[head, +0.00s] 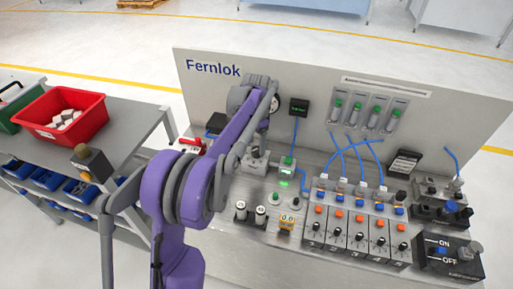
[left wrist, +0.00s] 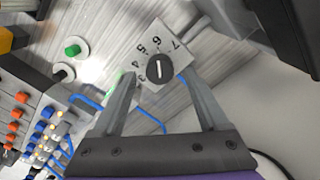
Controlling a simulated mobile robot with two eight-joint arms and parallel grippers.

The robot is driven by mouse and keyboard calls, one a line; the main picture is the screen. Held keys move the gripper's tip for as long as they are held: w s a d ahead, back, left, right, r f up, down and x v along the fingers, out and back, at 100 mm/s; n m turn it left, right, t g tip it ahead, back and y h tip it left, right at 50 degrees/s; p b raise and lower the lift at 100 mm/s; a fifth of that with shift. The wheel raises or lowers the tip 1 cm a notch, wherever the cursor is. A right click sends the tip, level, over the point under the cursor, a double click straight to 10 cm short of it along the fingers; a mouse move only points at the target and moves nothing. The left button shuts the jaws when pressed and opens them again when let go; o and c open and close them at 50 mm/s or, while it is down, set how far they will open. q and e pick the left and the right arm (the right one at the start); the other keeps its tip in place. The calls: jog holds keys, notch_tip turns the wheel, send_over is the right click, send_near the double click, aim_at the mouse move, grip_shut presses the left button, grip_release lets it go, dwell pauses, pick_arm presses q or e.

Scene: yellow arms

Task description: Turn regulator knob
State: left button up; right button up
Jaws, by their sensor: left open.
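The regulator knob (left wrist: 160,70) is a small black dial with a white pointer line, in the left wrist view. It sits on a square light plate (left wrist: 147,47) marked with numbers, of which 3 to 7 show. My left gripper (left wrist: 158,76) is open, with one finger on each side of the knob. I cannot tell whether the fingers touch it. In the head view my purple and grey left arm reaches over the panel and hides the knob and most of the gripper. My right gripper is not in view.
A backboard (head: 330,70) stands behind. At left, a cart (head: 135,135) carries a red bin (head: 62,116).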

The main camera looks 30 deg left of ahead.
aim_at(257, 151)
pick_arm(q)
jog(key=shift+f, duration=1.2)
grip_shut()
